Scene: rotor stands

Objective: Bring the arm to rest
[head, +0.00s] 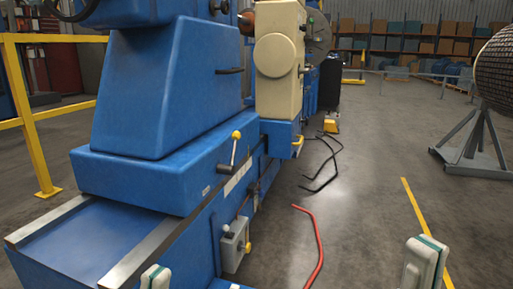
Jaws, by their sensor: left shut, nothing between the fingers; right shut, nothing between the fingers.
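My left gripper (155,274) shows only as a small tip at the bottom edge, left of the middle. Its two pale fingers meet along a green line, so it is shut with nothing seen between them. My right gripper (429,257) rises from the bottom edge at the right. It is also shut and empty, its pale fingers together along a green line. Both stand upright in the picture and are well apart. The rest of both arms is out of view.
A large blue machine (170,95) with levers fills the left, its rail bed near my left gripper. A yellow guard rail (30,115) stands behind it. A red hose (313,245) lies on the floor. A grey stand (474,150) holds a round meshed body (498,70) at right.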

